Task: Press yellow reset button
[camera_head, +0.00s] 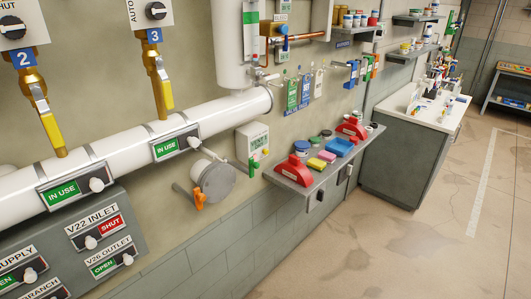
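A pale wall box (253,141) with a small green display hangs below the white pipe, near the middle of the view. Small coloured spots sit on its lower front, one reddish and one perhaps yellowish. They are too small for me to tell whether one is the yellow reset button, and I can read no reset label. Neither of my grippers shows in the head view.
A grey round fitting with an orange handle (199,199) juts out left of the box. A wall shelf (291,186) with red holders and small containers projects to the right. A white-topped cabinet (405,155) stands further right. Open floor (420,250) lies in front.

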